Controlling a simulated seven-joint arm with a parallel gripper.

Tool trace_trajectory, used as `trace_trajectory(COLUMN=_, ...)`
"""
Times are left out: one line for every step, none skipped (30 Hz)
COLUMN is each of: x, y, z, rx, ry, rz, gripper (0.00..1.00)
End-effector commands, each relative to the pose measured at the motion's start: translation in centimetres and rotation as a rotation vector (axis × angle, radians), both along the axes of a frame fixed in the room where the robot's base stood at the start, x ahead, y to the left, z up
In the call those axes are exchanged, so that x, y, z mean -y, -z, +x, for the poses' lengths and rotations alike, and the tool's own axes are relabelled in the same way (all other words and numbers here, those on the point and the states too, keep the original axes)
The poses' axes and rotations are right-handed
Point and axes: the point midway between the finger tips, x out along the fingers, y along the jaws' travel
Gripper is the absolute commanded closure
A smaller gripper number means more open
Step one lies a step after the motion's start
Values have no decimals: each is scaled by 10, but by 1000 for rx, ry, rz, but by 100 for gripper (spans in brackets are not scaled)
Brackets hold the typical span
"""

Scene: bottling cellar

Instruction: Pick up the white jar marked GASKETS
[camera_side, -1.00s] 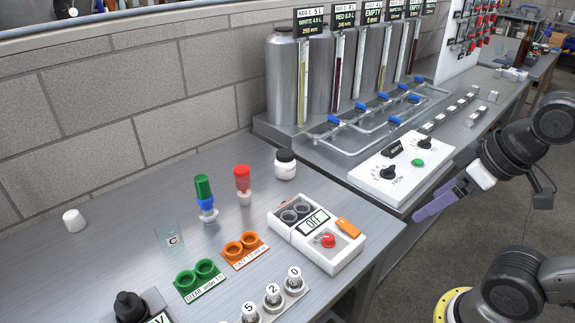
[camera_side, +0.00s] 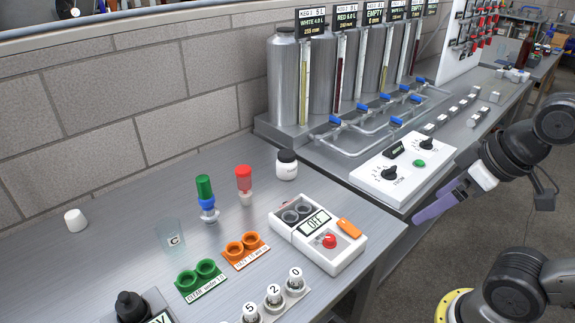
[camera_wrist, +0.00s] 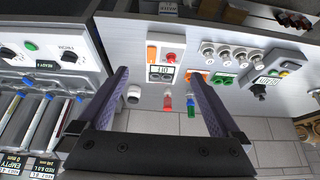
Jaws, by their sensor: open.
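The white jar (camera_side: 286,170) with a black lid stands upright on the steel bench near the wall, behind the white OFF device. Its label is too small to read fully. In the wrist view the jar (camera_wrist: 133,95) shows just inside the left finger, well beyond the fingertips. My gripper (camera_side: 418,218) is at the right in the side view, beyond the bench's front edge and far from the jar. In the wrist view my gripper (camera_wrist: 157,72) has its two purple fingers wide apart with nothing between them.
The OFF device (camera_side: 345,258) stands in front of the jar. Red (camera_side: 244,182) and green (camera_side: 205,195) capped items stand left of it. A control box (camera_side: 375,186) and kegs (camera_side: 288,85) stand to the right. A glass marked C (camera_side: 168,231) is farther left.

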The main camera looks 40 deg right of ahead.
Motion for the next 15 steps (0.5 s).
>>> trace_trajectory(x=0, y=0, z=0, rx=0, ry=0, rz=0, gripper=0)
trace_trajectory(x=0, y=0, z=0, rx=0, ry=0, rz=0, gripper=0)
trace_trajectory(x=0, y=0, z=0, rx=0, ry=0, rz=0, gripper=0)
trace_trajectory(x=0, y=0, z=0, rx=0, ry=1, rz=0, gripper=0)
trace_trajectory(x=0, y=0, z=0, rx=0, ry=4, rz=2, gripper=0)
trace_trajectory(x=0, y=0, z=0, rx=0, ry=11, rz=6, gripper=0)
trace_trajectory(x=0, y=0, z=0, rx=1, ry=21, rz=11, gripper=0)
trace_trajectory(x=0, y=0, z=0, rx=1, ry=36, rz=18, gripper=0)
trace_trajectory(x=1, y=-3, z=2, rx=9, ry=58, rz=27, gripper=0)
trace_trajectory(x=2, y=-10, z=6, rx=28, ry=80, rz=34, gripper=0)
trace_trajectory(x=3, y=-20, z=11, rx=55, ry=104, rz=42, gripper=0)
trace_trajectory(x=5, y=-32, z=19, rx=81, ry=130, rz=50, gripper=0)
trace_trajectory(x=6, y=-41, z=26, rx=95, ry=150, rz=57, gripper=0)
trace_trajectory(x=8, y=-50, z=34, rx=107, ry=170, rz=62, gripper=0)
trace_trajectory(x=10, y=-61, z=46, rx=119, ry=196, rz=70, gripper=0)
